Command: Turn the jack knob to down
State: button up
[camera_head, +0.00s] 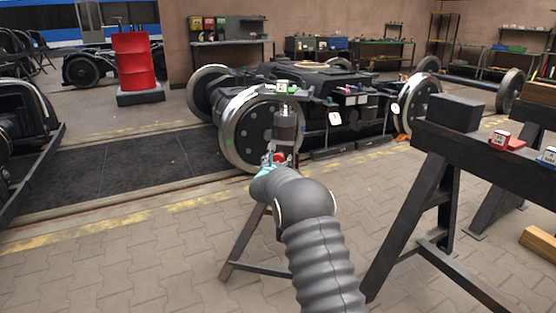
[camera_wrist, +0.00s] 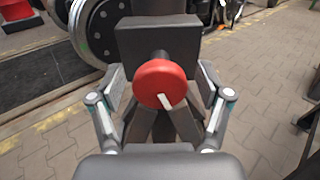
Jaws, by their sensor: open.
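The jack knob (camera_wrist: 161,84) is a round red cap on a dark shaft, in the middle of the wrist view. A white pointer mark on its face points down, slightly right. Behind it is a dark square plate (camera_wrist: 140,42). My gripper (camera_wrist: 162,106) is open, with one finger on each side of the knob and a visible gap to both. I cannot tell how deep the knob sits between the fingertips. In the head view, a small red part of the knob (camera_head: 279,157) shows just beyond my arm; my gripper there is mostly hidden.
A bogie with large wheels (camera_head: 248,130) stands just behind the knob. A dark trestle (camera_head: 440,175) with a block and small red and blue items is at the right. A red drum (camera_head: 133,60) stands far left. Paved floor at the lower left is clear.

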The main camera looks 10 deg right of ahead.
jog(key=c, duration=1.1)
jog(key=shift+c, duration=0.2)
jog(key=shift+n+b, duration=0.3)
jog(key=shift+b, duration=0.25)
